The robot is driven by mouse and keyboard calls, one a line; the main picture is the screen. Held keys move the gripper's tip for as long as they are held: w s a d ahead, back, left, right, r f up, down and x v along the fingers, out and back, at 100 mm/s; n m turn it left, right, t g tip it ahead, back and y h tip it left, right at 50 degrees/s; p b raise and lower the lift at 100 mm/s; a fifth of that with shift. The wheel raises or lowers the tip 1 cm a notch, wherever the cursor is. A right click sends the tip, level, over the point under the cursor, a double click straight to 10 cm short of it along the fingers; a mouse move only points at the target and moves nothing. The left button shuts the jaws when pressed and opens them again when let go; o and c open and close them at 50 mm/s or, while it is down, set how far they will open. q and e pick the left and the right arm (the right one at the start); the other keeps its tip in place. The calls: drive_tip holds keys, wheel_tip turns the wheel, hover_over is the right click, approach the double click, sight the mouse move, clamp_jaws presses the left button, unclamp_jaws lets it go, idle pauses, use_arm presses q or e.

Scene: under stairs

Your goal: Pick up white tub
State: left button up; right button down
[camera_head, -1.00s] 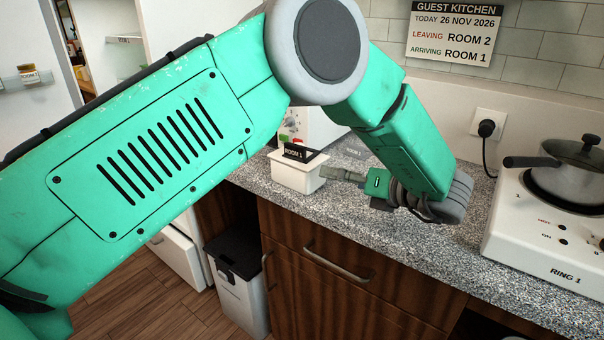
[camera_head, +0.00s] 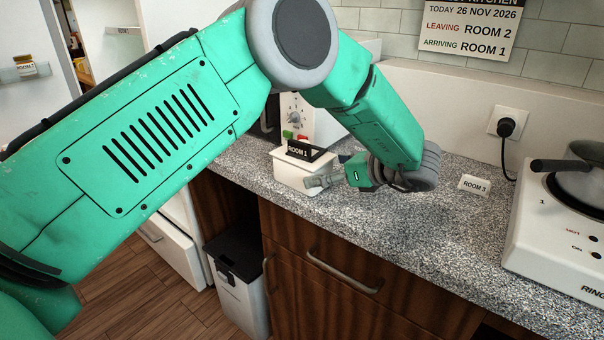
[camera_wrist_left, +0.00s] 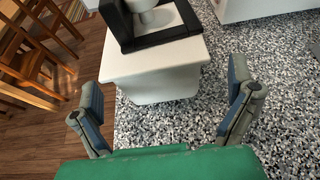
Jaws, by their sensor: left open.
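The white tub (camera_head: 294,178) stands upright on the speckled counter near its front edge. A black label reading ROOM 1 sits on its top. My left gripper (camera_head: 322,182) is at the tub's right side in the head view, with a finger overlapping the tub's lower side. In the left wrist view the tub (camera_wrist_left: 160,84) is straight ahead, between and just beyond the two spread fingers of my left gripper (camera_wrist_left: 164,104). The gripper is open and holds nothing. Whether a finger touches the tub cannot be told. My right gripper is not in view.
A white appliance with a dial (camera_head: 297,112) stands behind the tub. A bin (camera_head: 238,280) stands on the floor below. The counter between card and tub is mostly clear.

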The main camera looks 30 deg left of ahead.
use_arm(q)
drive_tip(key=shift+x, duration=1.95)
drive_tip(key=shift+a+f, duration=0.15)
drive_tip(key=shift+a, duration=0.1)
drive_tip(key=c, duration=1.1)
drive_tip(key=shift+a, duration=0.1)
drive_tip(key=c, duration=0.6)
